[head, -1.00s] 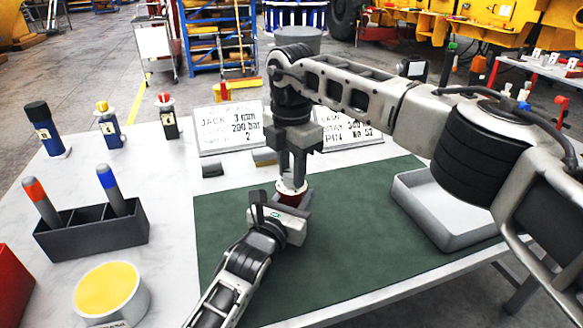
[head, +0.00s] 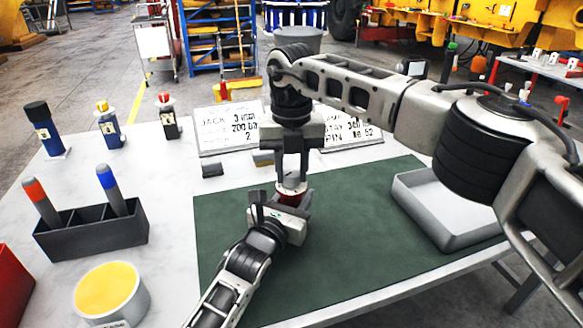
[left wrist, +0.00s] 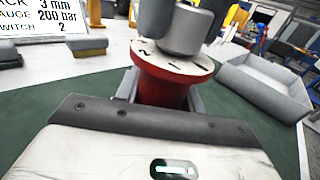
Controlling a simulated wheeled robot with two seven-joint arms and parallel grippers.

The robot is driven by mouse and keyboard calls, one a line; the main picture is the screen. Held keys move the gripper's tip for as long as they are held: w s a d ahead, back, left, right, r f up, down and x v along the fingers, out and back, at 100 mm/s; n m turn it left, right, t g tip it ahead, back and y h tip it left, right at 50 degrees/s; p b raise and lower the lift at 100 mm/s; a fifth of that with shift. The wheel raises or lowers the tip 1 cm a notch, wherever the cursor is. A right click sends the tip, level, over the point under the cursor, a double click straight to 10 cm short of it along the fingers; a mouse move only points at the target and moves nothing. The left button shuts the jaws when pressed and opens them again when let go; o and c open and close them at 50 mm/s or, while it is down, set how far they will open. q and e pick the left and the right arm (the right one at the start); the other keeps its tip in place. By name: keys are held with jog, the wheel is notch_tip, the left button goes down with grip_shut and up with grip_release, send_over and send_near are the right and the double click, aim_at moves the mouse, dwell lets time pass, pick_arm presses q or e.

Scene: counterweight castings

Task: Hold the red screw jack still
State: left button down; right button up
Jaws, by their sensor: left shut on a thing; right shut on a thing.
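The red screw jack (head: 290,199) stands upright on the green mat (head: 350,235). Only a little of its red body shows in the head view; the left wrist view shows the red body (left wrist: 160,90) under a pale marked disc (left wrist: 178,62). My left gripper (head: 281,207) is shut around the jack's body from the front. The right fingers also show in the left wrist view (left wrist: 180,25), above the disc.
A grey tray (head: 452,238) lies at the mat's right edge. Behind the mat stand two lettered plates (head: 228,128) and small blocks (head: 212,170).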

aim_at(291, 173)
pick_arm(q)
jog(key=shift+f, duration=0.1)
pick_arm(e)
jog(key=n, duration=0.6)
jog(key=shift+n, duration=0.3)
jog(key=n, duration=0.5)
jog(key=shift+n, duration=0.3)
jog(key=shift+a, duration=0.1)
jog(key=o, duration=1)
jog(key=shift+r, duration=0.15)
notch_tip(291, 173, up, 12)
jog(key=shift+f, duration=0.1)
